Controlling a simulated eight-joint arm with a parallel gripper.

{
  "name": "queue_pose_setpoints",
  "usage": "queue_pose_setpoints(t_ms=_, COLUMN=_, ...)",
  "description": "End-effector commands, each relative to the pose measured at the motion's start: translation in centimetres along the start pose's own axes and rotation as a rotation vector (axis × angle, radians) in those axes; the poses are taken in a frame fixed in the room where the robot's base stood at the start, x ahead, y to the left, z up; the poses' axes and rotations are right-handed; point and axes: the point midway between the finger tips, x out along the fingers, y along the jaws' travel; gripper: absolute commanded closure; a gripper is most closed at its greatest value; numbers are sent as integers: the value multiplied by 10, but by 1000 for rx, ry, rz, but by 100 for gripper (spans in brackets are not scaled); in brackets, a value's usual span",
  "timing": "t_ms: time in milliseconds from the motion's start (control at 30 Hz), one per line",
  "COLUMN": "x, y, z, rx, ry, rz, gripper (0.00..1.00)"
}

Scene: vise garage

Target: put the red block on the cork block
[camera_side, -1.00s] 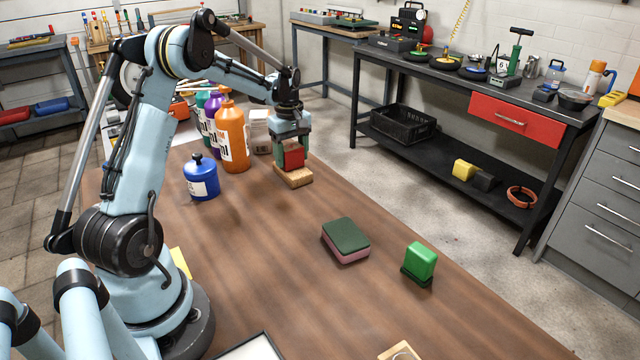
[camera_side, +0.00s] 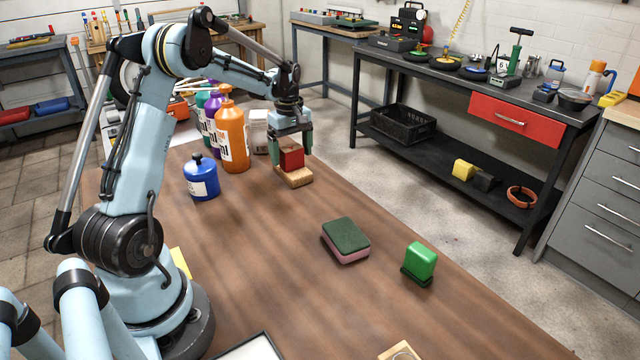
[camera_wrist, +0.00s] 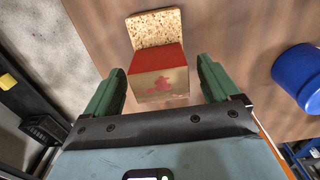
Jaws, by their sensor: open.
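The red block (camera_side: 291,158) sits on the cork block (camera_side: 296,179) near the far right edge of the brown table. In the wrist view the red block (camera_wrist: 158,75) shows a red face and a pale face with a red mark, and the speckled cork block (camera_wrist: 155,27) extends out from under it. My gripper (camera_side: 292,152) is open around the red block, one green finger on each side. The wrist view shows gaps between the block and both fingers of my gripper (camera_wrist: 158,88).
A blue bottle (camera_side: 201,178), an orange bottle (camera_side: 232,137) and a white container (camera_side: 258,131) stand left of the gripper. A green-and-pink sponge (camera_side: 345,241) and a green block (camera_side: 420,260) lie nearer the front. The middle of the table is clear.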

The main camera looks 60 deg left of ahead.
Motion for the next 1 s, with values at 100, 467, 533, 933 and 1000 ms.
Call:
queue_pose_setpoints(t_ms=100, x=-22, y=0, z=0, rx=0, ry=0, rz=0, gripper=11)
queue_pose_setpoints(t_ms=467, x=-89, y=0, z=0, rx=0, ry=0, rz=0, gripper=11)
queue_pose_setpoints(t_ms=533, x=-97, y=0, z=0, rx=0, ry=0, rz=0, gripper=11)
queue_pose_setpoints(t_ms=933, x=-125, y=1, z=39, rx=170, ry=38, rz=53, gripper=11)
queue_pose_setpoints(t_ms=1000, x=-132, y=-1, z=63, rx=277, ry=64, rz=87, gripper=11)
